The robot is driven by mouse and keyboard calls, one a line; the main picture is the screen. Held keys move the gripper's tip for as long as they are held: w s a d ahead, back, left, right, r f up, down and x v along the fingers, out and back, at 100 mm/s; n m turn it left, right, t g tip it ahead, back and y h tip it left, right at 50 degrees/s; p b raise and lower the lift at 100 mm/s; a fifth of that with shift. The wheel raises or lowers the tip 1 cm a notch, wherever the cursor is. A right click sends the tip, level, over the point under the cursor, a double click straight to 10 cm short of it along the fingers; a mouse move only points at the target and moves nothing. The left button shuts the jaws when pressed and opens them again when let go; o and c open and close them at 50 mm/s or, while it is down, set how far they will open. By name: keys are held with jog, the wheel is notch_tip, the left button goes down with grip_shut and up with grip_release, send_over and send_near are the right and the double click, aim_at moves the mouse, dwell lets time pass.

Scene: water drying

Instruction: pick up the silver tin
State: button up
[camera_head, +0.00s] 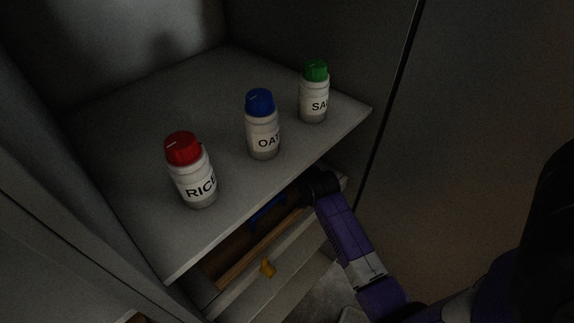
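I see no silver tin in this view. My purple arm comes in from the lower right and reaches to the opening under the shelf, where its dark end part meets the drawer. My gripper's fingers do not show; the shelf edge hides what lies beyond the dark end part. I cannot see whether the gripper holds anything.
A grey shelf (120,150) carries a red-capped RICE jar (194,178), a blue-capped jar (262,135) and a green-capped jar (314,98), all upright.

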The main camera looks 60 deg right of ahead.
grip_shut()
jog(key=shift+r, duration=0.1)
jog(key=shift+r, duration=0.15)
